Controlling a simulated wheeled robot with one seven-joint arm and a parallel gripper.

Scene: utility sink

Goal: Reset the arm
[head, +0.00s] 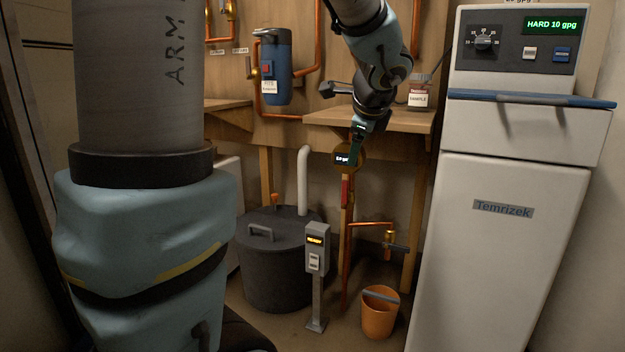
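My arm reaches in from the top of the head view, its blue-grey and black links bent down over the wooden shelf. My gripper (355,150) hangs at the arm's lower end, in front of the shelf's front edge and close to a round gauge (348,158) with a small lit display. The fingers are small and dark here, so I cannot tell whether they are open or shut. I see nothing clearly held in them. A large part of my own arm fills the left side of the view.
A white Temrizek cabinet (500,250) with a blue handle bar stands on the right. A dark lidded tank (275,275), a grey post with switches (317,270) and an orange bucket (380,315) stand on the floor. Copper pipes and a blue canister (274,70) are on the wall.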

